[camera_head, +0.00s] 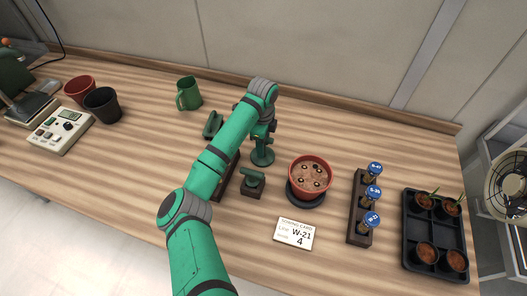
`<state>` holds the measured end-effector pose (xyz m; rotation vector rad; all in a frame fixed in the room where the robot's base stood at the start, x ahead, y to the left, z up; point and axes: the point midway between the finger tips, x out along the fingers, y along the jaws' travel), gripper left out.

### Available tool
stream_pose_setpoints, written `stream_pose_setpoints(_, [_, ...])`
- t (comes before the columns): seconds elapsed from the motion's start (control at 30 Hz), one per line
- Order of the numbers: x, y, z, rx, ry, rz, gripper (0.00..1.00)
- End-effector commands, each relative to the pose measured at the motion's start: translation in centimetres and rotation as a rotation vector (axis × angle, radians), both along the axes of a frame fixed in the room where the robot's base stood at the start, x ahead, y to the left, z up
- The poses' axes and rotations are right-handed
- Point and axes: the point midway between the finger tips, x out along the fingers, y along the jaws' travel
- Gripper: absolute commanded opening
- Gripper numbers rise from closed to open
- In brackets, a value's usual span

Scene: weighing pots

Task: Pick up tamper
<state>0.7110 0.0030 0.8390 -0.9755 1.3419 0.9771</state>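My green arm reaches across the table, and my gripper (263,138) is at its far end, pointing down. Directly below it stands a green piece with a stem and a round flat foot (262,157), which looks like the tamper. The fingers are at the top of its stem, but the view is too small to show whether they are closed on it. Another small green piece (253,176) sits on a dark brown block just in front.
A dark rack (361,212) holds blue-topped labels, beside a black tray (435,236) of small pots. A card (294,233) lies in front. The back middle is clear.

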Motion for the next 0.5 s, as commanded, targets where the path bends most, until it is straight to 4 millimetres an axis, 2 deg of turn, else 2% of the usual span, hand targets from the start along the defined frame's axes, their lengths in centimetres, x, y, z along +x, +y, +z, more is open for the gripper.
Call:
stream_pose_setpoints(0.1, [0.01,0.09,-0.78,-0.001,-0.001,0.002,0.4])
stream_pose_setpoints(0.33, [0.02,-0.17,-0.88,0.0,-0.001,-0.002,0.4])
stream_pose_setpoints(0.37, [0.02,-0.2,-0.87,0.0,-0.001,-0.002,0.35])
stream_pose_setpoints(0.5, [0.01,-0.26,-0.86,0.0,-0.001,-0.003,0.01])
